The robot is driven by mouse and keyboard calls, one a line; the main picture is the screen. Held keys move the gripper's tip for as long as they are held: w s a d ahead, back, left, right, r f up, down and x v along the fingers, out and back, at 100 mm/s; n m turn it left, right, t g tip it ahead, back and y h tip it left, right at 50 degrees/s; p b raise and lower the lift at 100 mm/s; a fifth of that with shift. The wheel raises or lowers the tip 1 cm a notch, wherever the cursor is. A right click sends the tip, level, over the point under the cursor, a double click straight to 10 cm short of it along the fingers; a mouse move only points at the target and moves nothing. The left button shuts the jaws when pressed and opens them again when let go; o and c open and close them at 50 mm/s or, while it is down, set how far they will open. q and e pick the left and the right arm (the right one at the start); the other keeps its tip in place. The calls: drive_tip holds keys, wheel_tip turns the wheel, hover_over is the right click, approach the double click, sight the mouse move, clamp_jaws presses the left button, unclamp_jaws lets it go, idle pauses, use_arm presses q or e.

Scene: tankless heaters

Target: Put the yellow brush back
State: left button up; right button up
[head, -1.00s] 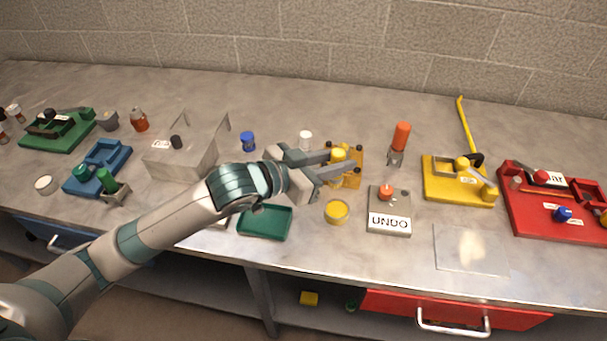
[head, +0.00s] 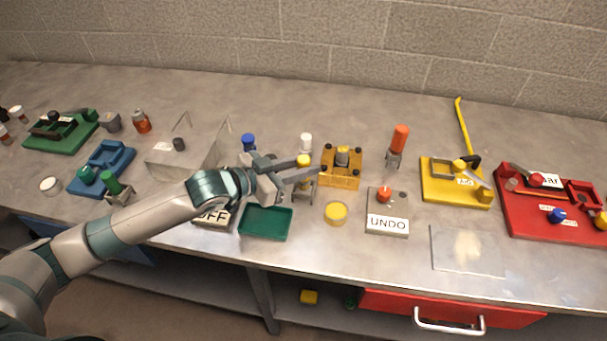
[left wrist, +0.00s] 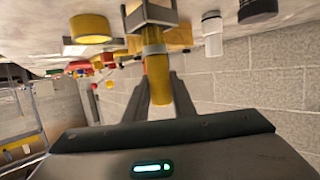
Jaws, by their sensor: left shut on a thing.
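The yellow brush (head: 303,160) is upright in my left gripper (head: 310,174), which is shut on its handle. In the left wrist view, the yellow handle (left wrist: 158,80) stands between the two fingers, and its far end meets a grey square holder (left wrist: 150,14). In the head view this small grey holder (head: 303,190) is directly below the brush. The brush end appears at or inside the holder; I cannot tell how deep it sits. My right gripper does not show.
A yellow fixture (head: 340,180) stands just right of the gripper. A yellow round jar (head: 336,213), a green tray (head: 265,223) and an UNDO box (head: 387,222) lie in front. A white-capped bottle (head: 306,142) and a blue one (head: 248,142) stand behind.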

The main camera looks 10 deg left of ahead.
use_arm(q)
wheel_tip(320, 180, down, 3)
drive_tip(key=shift+r+p, duration=0.1)
drive_tip(key=shift+p, duration=0.4)
drive_tip(key=shift+f, duration=0.3)
drive_tip(key=shift+f, duration=0.2)
drive_tip(key=o, duration=1.1)
drive_tip(key=shift+c, duration=0.2)
